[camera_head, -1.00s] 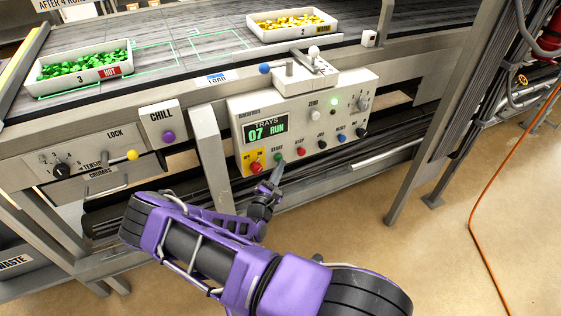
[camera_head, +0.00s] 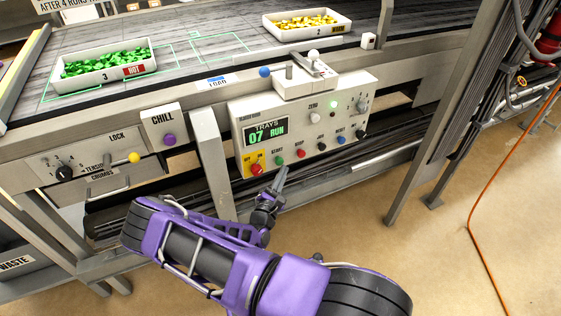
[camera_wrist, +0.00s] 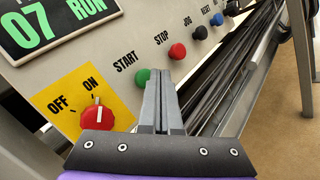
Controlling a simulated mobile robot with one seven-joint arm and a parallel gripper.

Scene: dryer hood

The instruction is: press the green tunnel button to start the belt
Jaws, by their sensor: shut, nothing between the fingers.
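The green START button (camera_head: 279,160) is on the front of a pale control box, left of the red STOP button. It also shows in the wrist view (camera_wrist: 142,76), partly behind the fingers. My gripper (camera_head: 284,168) is shut and empty, its fingertips just below and right of the green button. In the wrist view my gripper (camera_wrist: 158,74) has its tips beside the button; I cannot tell whether they touch it. The display (camera_head: 266,133) reads TRAYS 07 RUN. A green lamp (camera_head: 334,103) is lit on the box. The belt (camera_head: 200,45) carries the trays.
A red OFF/ON knob (camera_head: 256,169) on a yellow plate is left of the button. Red, black and blue buttons are to its right. A tray of green pieces (camera_head: 107,85) and a tray of yellow pieces (camera_head: 309,38) are on the belt.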

